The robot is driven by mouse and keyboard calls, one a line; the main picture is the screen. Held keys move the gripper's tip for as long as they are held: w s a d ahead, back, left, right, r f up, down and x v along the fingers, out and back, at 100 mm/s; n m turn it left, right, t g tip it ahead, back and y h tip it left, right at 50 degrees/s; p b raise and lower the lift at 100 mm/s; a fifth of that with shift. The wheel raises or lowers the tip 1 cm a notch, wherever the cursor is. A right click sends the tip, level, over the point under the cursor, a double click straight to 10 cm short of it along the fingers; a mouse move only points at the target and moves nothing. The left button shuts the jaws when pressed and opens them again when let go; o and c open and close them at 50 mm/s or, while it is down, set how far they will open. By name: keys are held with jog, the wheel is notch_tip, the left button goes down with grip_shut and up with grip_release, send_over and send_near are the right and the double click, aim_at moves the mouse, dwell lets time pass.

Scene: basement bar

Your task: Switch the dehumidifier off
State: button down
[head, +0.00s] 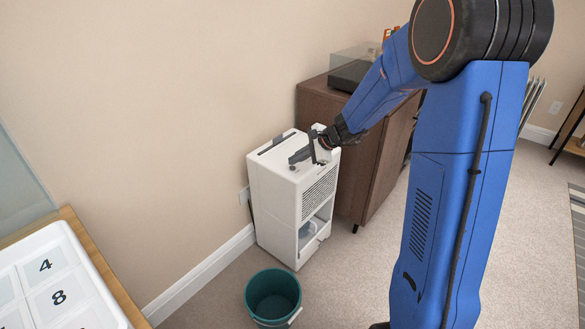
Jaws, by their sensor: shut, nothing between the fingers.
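The dehumidifier (276,208) is a white upright box standing on the carpet against the wall. It has a dark slot on its top, a grille on its side and an open bay low down with something pale inside. My gripper (292,161) is shut and empty at the top of the dehumidifier, over its front part. I cannot tell whether the fingertips touch the top. A small dark spot shows on the top just below the fingertips; any other controls there are hidden or too small to make out.
A teal bucket (272,297) stands on the floor in front of the dehumidifier. A brown cabinet (375,165) with a dark device on top stands close to its right. A white numbered tray (58,280) lies on a wooden surface at lower left. Carpet is clear between bucket and cabinet.

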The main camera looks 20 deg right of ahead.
jog(key=shift+f, duration=0.15)
jog(key=shift+f, duration=0.4)
dwell(0.7)
jog(key=shift+r, duration=0.6)
jog(key=shift+r, duration=2.95)
